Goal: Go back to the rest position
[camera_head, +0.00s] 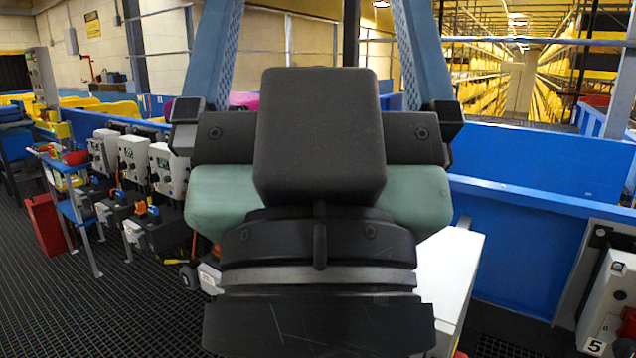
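My gripper (316,30) fills the middle of the head camera view, very close and raised, with its fingers pointing up. Its two blue fingers stand wide apart and run out of the top of the picture, so their tips are cut off. Nothing shows held between them; the wall and a dark post show in the gap. The dark wrist and green-grey body below hide the centre of the scene.
At left stand a blue cart (75,208), a red bin (45,222) and several white control boxes (133,157). Blue conveyor walls (535,160) run behind and right. A white box (455,265) stands close behind my wrist. A control panel (608,300) is at right. Dark grating floor (85,310) is open at lower left.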

